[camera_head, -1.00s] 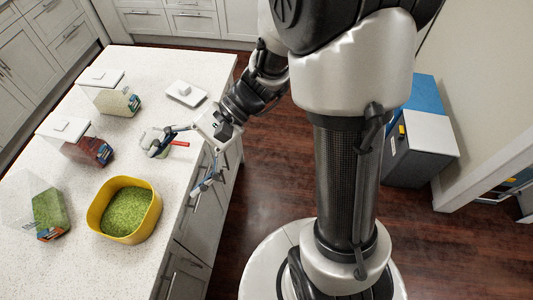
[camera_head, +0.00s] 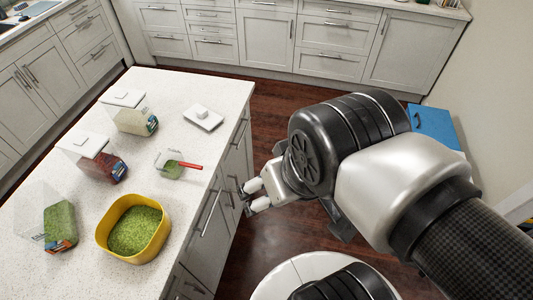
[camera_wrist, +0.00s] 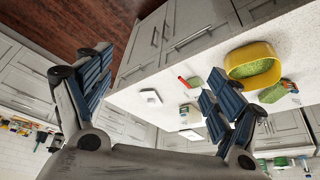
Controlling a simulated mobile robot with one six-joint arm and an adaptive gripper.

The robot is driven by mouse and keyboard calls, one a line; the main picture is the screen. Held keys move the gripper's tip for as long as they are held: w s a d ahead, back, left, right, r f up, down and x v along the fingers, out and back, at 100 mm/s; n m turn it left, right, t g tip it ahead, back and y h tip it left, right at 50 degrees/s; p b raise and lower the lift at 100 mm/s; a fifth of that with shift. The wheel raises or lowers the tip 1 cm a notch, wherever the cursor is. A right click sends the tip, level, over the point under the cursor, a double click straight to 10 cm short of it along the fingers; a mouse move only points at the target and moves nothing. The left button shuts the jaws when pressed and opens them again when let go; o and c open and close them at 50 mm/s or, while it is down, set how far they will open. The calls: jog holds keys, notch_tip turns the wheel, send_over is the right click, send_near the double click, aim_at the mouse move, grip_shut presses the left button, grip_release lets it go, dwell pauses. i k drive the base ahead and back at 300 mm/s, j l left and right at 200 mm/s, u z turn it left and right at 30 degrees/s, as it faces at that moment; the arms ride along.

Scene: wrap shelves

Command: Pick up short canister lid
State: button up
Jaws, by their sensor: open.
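A white square lid with a knob (camera_head: 203,118) lies by itself near the far right edge of the counter. It also shows in the wrist view (camera_wrist: 150,96), between my spread fingers. My gripper (camera_head: 246,196) is beyond the counter's right edge, in front of the cabinets, well apart from the lid. In the wrist view my gripper (camera_wrist: 160,62) is open with nothing between its fingers. Two clear canisters, one with pale contents (camera_head: 137,121) and one with red (camera_head: 104,166), wear white lids. A clear canister with green contents (camera_head: 60,226) shows no lid.
A yellow bowl of green bits (camera_head: 103,238) stands at the counter's front right. A clear scoop with a red handle (camera_head: 189,165) lies between bowl and lid. The counter (camera_head: 180,92) around the lid is clear. Cabinet handles stick out below the edge.

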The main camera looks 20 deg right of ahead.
aim_at(210, 122)
jog(key=u, duration=1.55)
jog(key=l+z, duration=0.2)
jog(key=z, duration=1.1)
jog(key=u, duration=1.4)
jog(key=i+l+z, duration=0.1)
jog(key=l, duration=0.3)
jog(key=i+l+z, duration=0.1)
jog(key=l, duration=0.35)
jog(key=i+l+z, duration=0.1)
jog(key=i+l, duration=0.15)
jog(key=l, duration=0.15)
jog(key=i+l+z, duration=0.1)
jog(key=l, duration=0.25)
jog(key=i+l+z, duration=0.1)
jog(key=i+l, duration=0.15)
jog(key=l, duration=0.15)
